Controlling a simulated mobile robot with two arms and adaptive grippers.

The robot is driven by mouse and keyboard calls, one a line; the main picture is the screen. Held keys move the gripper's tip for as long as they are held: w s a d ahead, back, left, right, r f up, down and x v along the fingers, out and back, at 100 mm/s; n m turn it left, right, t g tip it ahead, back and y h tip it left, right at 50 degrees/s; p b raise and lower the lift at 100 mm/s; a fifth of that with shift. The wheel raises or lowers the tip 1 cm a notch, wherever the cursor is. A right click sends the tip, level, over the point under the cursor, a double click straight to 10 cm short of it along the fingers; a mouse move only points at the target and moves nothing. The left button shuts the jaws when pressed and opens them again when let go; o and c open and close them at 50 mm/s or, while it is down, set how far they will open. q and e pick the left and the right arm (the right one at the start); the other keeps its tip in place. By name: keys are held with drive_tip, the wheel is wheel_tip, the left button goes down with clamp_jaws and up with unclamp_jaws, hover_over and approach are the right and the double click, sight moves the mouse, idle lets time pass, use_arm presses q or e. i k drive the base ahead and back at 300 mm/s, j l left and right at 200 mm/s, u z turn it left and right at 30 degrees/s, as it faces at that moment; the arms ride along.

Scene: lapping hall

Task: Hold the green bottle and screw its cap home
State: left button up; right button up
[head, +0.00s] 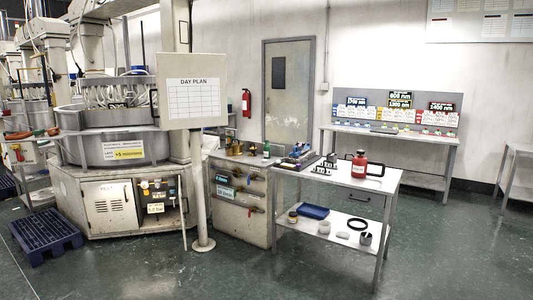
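A small green bottle (266,150) stands upright on the cabinet top at the middle of the head view, behind the near table. It is far off and too small to tell whether a cap is on it. Neither of my grippers shows in the view.
The near table (350,184) bears a red bottle (359,165) with a dark top and several small dark items. Its lower shelf holds a blue tray (313,211) and a black ring (358,224). A sign post stands left, a blue pallet (46,232) further left. Floor in front is clear.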

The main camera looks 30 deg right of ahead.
sight(266, 152)
drive_tip(key=i+l+z, duration=0.1)
drive_tip(key=i+l, duration=0.55)
drive_tip(key=i+l+z, duration=0.15)
drive_tip(key=i+l, duration=0.5)
drive_tip(key=i+l+z, duration=0.1)
drive_tip(key=i+l, duration=0.55)
drive_tip(key=i+l+z, duration=0.15)
drive_tip(key=i+l, duration=0.35)
drive_tip(key=i, duration=0.3)
drive_tip(key=i+j, duration=0.25)
drive_tip(key=i, duration=0.35)
drive_tip(key=i+j+z, duration=0.15)
drive_tip(key=i+j, duration=0.15)
drive_tip(key=i, duration=0.3)
drive_tip(key=i+j, duration=0.3)
drive_tip(key=i, duration=0.25)
drive_tip(key=i+j+z, duration=0.15)
drive_tip(key=i+j, duration=0.2)
drive_tip(key=i, duration=0.25)
